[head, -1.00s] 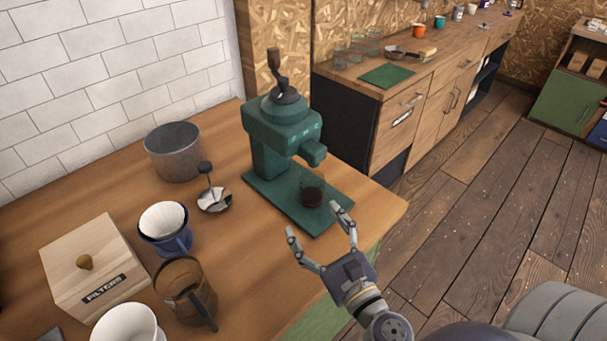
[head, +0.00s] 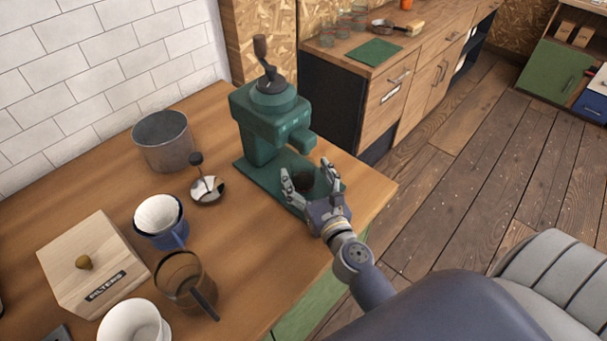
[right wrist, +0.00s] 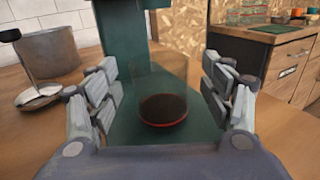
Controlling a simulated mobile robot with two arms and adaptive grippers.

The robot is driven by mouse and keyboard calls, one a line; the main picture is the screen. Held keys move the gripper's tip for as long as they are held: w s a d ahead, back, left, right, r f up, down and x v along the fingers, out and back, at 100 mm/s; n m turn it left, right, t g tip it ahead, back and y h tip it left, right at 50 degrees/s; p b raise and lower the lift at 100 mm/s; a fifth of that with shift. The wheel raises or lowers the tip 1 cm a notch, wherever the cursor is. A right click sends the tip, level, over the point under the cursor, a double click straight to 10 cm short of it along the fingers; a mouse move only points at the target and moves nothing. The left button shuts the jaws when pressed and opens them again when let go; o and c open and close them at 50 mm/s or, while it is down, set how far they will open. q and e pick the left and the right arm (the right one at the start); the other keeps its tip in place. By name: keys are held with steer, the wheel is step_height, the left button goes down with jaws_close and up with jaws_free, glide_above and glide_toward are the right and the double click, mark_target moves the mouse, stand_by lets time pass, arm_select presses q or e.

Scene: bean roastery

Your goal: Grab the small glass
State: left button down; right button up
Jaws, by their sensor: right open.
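The small glass (right wrist: 163,88) is clear, with dark brown contents low inside, and stands upright on the base of the green grinder (head: 268,118). In the head view the glass (head: 302,181) shows between the fingers of my right gripper (head: 307,182). In the right wrist view my right gripper (right wrist: 160,105) is open, one finger on each side of the glass. A gap shows between the glass and each finger. My left gripper is out of view.

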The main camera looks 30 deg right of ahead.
steer(key=shift+w+d, duration=0.1)
steer(key=shift+w, duration=0.65)
steer(key=shift+w+f, duration=0.1)
steer(key=shift+w, duration=0.35)
steer(key=shift+s, duration=0.1)
steer(key=c, duration=1.2)
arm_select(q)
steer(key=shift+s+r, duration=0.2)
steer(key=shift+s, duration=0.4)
arm_select(e)
steer(key=shift+c, duration=0.8)
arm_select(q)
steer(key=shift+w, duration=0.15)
